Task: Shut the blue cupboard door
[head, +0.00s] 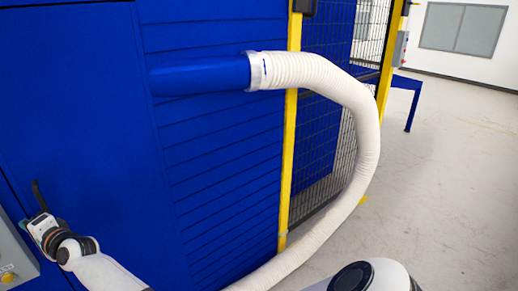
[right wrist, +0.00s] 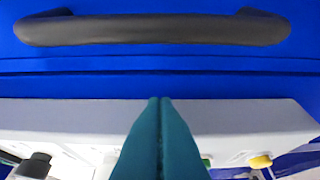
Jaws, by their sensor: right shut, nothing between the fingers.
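The blue cupboard door (head: 85,110) is a large flat panel filling the left of the head view. Its black bar handle (head: 39,196) is partly hidden behind my right gripper (head: 40,226). In the right wrist view the handle (right wrist: 150,30) runs across the top. A dark narrow seam lies beside it, and the door looks flush or nearly flush there. My right gripper's teal fingers (right wrist: 160,100) are pressed together and empty, over the grey panel edge beside the seam. I cannot tell whether they touch anything. My left gripper is not in view.
A grey control panel (head: 14,262) with a yellow button stands left of the door. A white ribbed hose (head: 365,150) curves from a blue pipe (head: 200,76) down across the front. A yellow post (head: 289,150) and mesh fence stand right. Open floor lies at right.

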